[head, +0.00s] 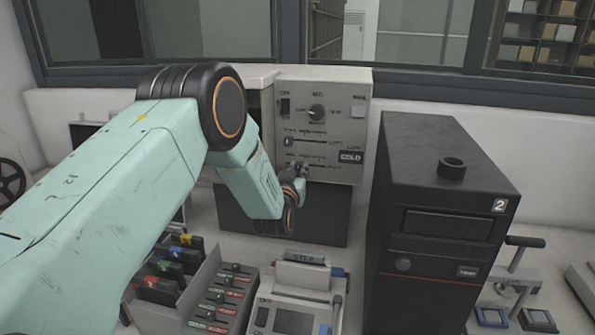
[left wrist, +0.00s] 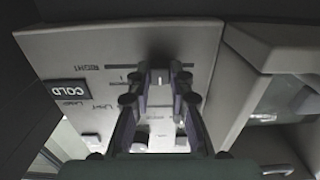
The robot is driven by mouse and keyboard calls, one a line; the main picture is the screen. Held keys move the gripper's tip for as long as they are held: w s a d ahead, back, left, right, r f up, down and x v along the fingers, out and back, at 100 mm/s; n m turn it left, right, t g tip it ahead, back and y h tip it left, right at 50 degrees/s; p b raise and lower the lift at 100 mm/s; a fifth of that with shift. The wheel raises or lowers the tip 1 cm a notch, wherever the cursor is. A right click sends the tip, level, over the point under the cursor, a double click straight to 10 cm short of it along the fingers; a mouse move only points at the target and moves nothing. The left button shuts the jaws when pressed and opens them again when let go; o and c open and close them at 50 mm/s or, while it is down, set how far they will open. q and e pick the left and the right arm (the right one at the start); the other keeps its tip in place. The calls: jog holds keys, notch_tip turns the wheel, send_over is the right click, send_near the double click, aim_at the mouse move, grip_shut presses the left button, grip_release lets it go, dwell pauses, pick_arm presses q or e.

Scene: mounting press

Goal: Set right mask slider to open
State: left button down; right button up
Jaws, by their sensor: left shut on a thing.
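The grey control panel (head: 330,115) of the press carries two horizontal sliders. The upper slider's dark knob (head: 289,141) is at the left end of its slot. The lower slider, marked RIGHT (left wrist: 80,68) in the left wrist view, has its slot (left wrist: 120,67) running toward my fingers. My left gripper (head: 300,172) is at the left part of this lower slider. In the left wrist view, my left gripper (left wrist: 160,74) is shut on a small pale slider knob (left wrist: 160,78) between its fingertips. In the head view the gripper hides that knob. My right gripper is not in view.
A COLD display (head: 351,157) sits right of the sliders, and a rotary dial (head: 317,112) is above. A black tower unit (head: 440,210) stands to the right. Coloured cartridges (head: 165,268), a switch rack (head: 222,298) and a small device (head: 295,310) stand below the arm.

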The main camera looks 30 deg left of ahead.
aim_at(289, 162)
pick_arm(q)
jog(key=shift+s+a, duration=0.2)
jog(key=shift+a, duration=0.65)
jog(key=shift+s+a, duration=0.2)
jog(key=shift+a, duration=0.6)
jog(key=shift+r, duration=0.1)
jog(key=shift+d, duration=0.1)
jog(key=c, duration=1.6)
grip_release()
jog(key=o, duration=0.4)
jog(key=shift+s, duration=0.2)
jog(key=shift+w+d, duration=0.1)
